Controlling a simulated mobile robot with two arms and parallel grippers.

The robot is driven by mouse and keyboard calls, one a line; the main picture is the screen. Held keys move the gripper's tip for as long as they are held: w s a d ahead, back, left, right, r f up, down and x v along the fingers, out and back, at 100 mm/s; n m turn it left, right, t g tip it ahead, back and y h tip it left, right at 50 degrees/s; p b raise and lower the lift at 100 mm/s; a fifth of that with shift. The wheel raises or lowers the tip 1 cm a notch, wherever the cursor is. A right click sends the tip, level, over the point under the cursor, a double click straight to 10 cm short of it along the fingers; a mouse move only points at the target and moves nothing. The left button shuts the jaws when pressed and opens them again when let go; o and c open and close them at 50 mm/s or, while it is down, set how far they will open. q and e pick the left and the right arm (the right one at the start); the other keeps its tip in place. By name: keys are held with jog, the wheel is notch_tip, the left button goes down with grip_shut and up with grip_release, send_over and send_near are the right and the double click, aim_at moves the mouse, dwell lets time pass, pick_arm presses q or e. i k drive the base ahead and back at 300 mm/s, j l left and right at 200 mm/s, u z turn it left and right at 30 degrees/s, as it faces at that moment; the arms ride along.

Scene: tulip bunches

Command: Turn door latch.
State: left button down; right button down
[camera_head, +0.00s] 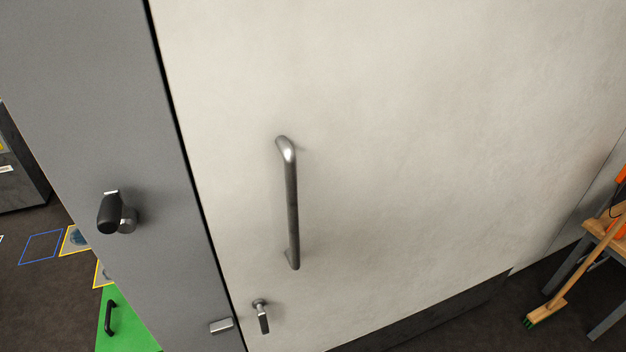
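A cream door (420,130) fills most of the head view. A small metal latch lever (263,318) sits low on the door near its left edge, hanging roughly downward from a round pivot. A small metal plate (221,326) is on the grey panel across the gap, to the left of the lever. A long vertical metal pull handle (292,210) is on the door above the latch. The door appears closed against the grey panel, with a thin dark gap between them. Neither of my grippers is in view.
The grey panel (95,90) carries a black knob-like fitting (115,213) at left. A green board with a black handle (110,318) stands at bottom left. At right are a wooden-topped stool (606,230) and a broom (565,297). Dark floor shows on both sides.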

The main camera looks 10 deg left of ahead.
aim_at(260, 304)
jog(key=u, duration=0.85)
